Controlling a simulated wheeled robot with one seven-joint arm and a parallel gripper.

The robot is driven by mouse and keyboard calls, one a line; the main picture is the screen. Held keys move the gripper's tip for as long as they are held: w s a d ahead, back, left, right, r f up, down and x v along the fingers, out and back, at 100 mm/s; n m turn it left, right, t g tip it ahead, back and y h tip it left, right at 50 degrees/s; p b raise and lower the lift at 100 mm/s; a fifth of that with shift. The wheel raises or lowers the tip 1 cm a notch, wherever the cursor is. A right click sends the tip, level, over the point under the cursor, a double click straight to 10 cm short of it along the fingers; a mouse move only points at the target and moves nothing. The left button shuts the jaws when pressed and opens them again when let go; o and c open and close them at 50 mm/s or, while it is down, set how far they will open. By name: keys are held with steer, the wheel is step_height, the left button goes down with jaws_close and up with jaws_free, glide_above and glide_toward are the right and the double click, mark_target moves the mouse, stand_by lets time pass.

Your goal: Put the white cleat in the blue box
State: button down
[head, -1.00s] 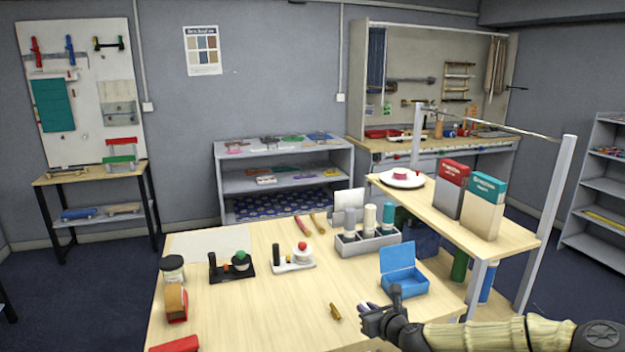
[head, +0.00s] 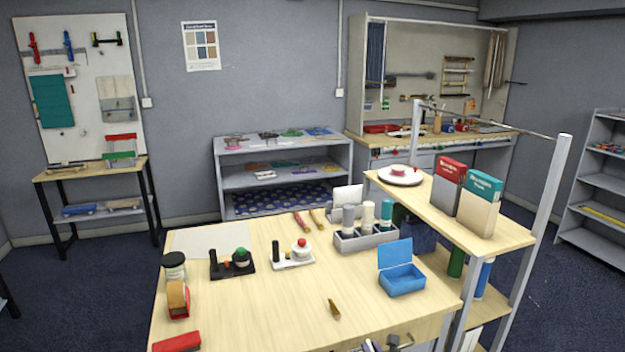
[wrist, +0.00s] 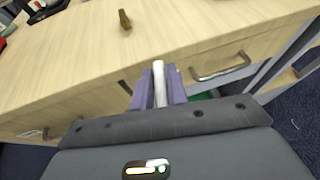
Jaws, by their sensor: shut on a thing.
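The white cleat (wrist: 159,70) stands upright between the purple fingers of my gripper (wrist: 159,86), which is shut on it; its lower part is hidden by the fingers. In the wrist view, my gripper is in front of the table's drawer side. In the head view, only the top of my gripper (head: 386,345) shows at the bottom edge, and I cannot clearly make out the cleat there. The blue box (head: 402,281) stands on the table's right side with its lid raised at the back. It is farther back than my gripper.
A small brown piece (head: 334,309) lies on the table left of the box. A grey holder with bottles (head: 366,239) stands behind the box. A raised shelf (head: 450,205) with books and a metal post flanks the right side. The table's front middle is mostly clear.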

steer(key=s+f+m+h+p, duration=0.1)
steer(key=s+f, duration=0.2)
steer(key=s, duration=0.3)
steer(key=shift+s+a+f+m+h, duration=0.25)
steer(key=shift+s+m+h, duration=0.1)
steer(key=shift+m+h, duration=0.05)
steer(key=s+f, duration=0.4)
steer(key=f, duration=0.1)
steer(key=shift+s+f, duration=0.15)
steer(key=shift+f, duration=0.1)
